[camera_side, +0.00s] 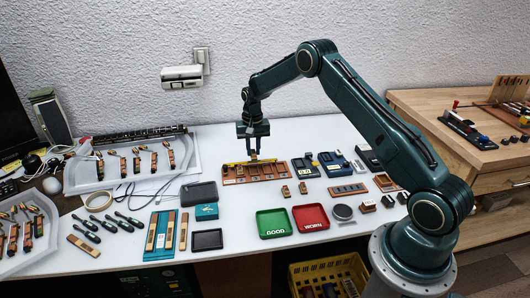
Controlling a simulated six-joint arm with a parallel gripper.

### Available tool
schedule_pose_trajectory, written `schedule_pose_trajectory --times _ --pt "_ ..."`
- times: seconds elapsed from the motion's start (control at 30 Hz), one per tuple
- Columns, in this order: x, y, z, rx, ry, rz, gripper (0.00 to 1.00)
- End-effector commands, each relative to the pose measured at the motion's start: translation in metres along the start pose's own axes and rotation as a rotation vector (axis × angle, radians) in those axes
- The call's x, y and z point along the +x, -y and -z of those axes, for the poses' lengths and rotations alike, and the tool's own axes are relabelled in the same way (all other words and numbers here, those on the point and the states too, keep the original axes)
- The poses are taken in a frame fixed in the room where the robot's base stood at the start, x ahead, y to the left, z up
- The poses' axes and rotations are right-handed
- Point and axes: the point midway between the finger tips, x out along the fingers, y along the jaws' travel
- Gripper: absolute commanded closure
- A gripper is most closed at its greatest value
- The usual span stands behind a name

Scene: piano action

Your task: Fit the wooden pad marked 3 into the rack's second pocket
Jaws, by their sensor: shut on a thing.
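The rack (231,181) is a long reddish-brown wooden block with a row of pockets, lying near the middle of the white table. A yellow strip runs along its back edge. My gripper (253,153) points down over the rack, near the middle of its row. It is shut on a small wooden pad (254,157), which is upright at the rack's back side. I cannot read a mark on the pad, nor tell whether its lower end is inside a pocket or just above it.
Two small wooden blocks (286,191) lie in front of the rack. A green GOOD tray (273,224) and a red WORN tray (310,217) stand nearer the front. Blue-black devices (304,168) sit close to the rack's right. A dark tray (199,194) lies to its left.

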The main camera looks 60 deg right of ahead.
Motion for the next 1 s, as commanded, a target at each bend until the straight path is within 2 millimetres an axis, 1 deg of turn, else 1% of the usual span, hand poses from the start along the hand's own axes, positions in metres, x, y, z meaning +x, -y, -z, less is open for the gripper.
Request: schedule_pose_trajectory --times 0.27,0.73,1.0 --pt "0.011 0.0 0.0 0.0 0.001 0.0 1.0" --pt "0.043 0.0 -0.001 0.0 0.002 -0.001 1.0" --pt "0.052 0.0 0.0 0.0 0.0 0.0 1.0"
